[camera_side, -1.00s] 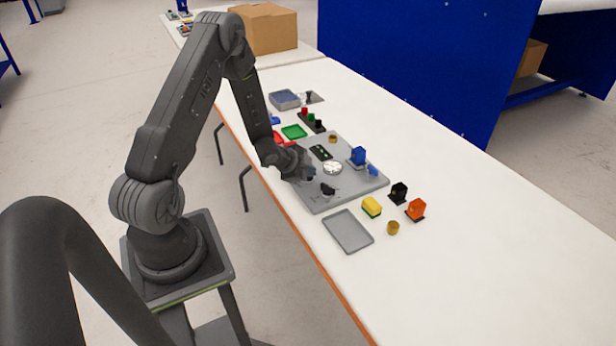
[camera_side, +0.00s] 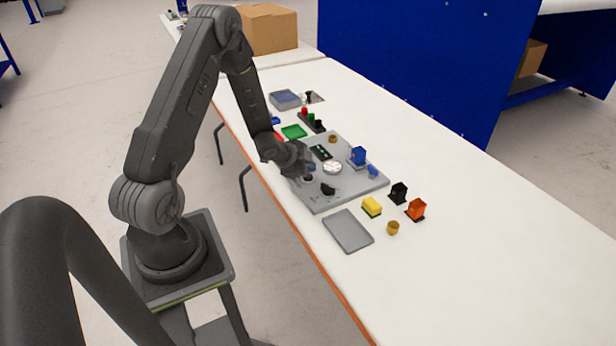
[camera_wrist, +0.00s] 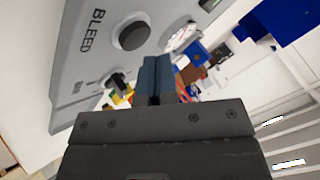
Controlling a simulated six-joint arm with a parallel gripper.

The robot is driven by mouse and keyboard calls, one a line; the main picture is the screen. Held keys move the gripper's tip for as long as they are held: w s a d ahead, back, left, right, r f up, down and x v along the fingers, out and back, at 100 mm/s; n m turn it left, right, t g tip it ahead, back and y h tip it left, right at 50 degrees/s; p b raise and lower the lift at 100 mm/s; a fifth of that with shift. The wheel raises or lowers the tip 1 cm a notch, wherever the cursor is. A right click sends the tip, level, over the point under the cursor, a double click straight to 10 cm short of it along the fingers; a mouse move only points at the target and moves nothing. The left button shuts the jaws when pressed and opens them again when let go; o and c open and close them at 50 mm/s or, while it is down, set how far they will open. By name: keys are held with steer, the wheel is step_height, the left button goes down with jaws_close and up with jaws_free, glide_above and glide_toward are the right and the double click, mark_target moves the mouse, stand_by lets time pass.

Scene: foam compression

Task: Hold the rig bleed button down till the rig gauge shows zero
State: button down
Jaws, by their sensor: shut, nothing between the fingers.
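The grey rig (camera_side: 350,188) lies on the white table, and its panel (camera_wrist: 75,60) fills the upper left of the wrist view. The dark round bleed button (camera_wrist: 130,35) sits beside the printed word BLEED, and its top is uncovered. The round white rig gauge (camera_side: 332,167) is on the rig; it also shows in the wrist view (camera_wrist: 181,37), too small and oblique to read. My gripper (camera_wrist: 155,65) is shut and empty, its fingertips just below the button in the picture. They look apart from it. In the side view my gripper (camera_side: 305,171) is over the rig's near-left part.
A black knob (camera_side: 328,189) stands on the rig near the button. A blue block (camera_side: 358,155) stands on its far side. A grey tray (camera_side: 348,231), a yellow block (camera_side: 372,207) and an orange block (camera_side: 416,210) lie in front. The table to the right is clear.

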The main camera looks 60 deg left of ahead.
steer(key=shift+r, duration=2.5)
steer(key=shift+w+r, duration=0.1)
steer(key=shift+r, duration=0.2)
step_height(320, 180, up, 8)
steer(key=n+y, duration=0.2)
glide_above(309, 178)
steer(key=d, duration=0.3)
steer(key=s+d+r+n+g+y, duration=0.1)
steer(key=s+d+r+n, duration=0.15)
steer(key=d+r, duration=0.5)
steer(key=s+d+r+n+g+h, duration=0.1)
steer(key=s+d+r+h, duration=0.1)
steer(key=s+d+r, duration=0.2)
steer(key=s+d+r+n+g+h, duration=0.1)
steer(key=s+d+r, duration=0.3)
steer(key=s+d, duration=0.6)
steer(key=s+n+h, duration=0.1)
steer(key=s, duration=0.2)
steer(key=shift+s+d+r+g, duration=0.3)
